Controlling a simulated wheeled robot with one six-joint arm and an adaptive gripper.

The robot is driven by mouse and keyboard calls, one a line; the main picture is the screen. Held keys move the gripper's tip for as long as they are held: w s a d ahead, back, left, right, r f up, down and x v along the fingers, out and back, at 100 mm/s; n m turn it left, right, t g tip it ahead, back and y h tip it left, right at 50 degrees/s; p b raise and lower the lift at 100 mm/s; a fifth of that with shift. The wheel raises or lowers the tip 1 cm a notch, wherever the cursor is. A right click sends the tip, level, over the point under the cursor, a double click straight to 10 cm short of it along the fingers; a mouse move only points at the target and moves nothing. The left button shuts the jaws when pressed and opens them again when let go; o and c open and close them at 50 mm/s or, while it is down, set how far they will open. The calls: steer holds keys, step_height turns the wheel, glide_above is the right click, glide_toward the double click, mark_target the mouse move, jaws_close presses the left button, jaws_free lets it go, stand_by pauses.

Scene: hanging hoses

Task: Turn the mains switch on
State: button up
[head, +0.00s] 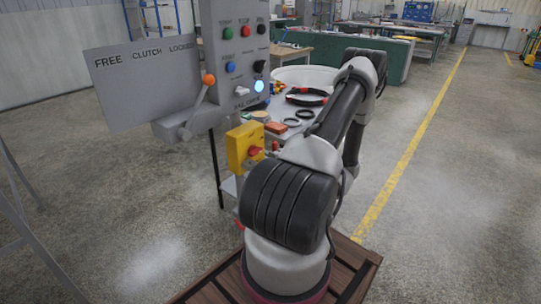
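A yellow box (238,146) with a red knob (255,151) is mounted below the grey control panel (231,50), left of my arm. It looks like the mains switch, but I cannot read a label on it or tell the knob's position. The panel has green, red, blue and black buttons, a white switch (242,91) and a lit bluish-white lamp (259,86). My arm rises from its base and bends at the upper right, near the table. My gripper is not visible; the arm may hide it.
A lever with an orange knob (208,79) stands beside a sign (143,80) reading FREE, CLUTCH, LOCKED. A white table (277,109) behind the panel holds black rings, an orange block and other small items. Concrete floor is open at left and right.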

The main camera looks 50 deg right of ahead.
steer(key=shift+s+d, duration=0.1)
steer(key=shift+s, duration=1.25)
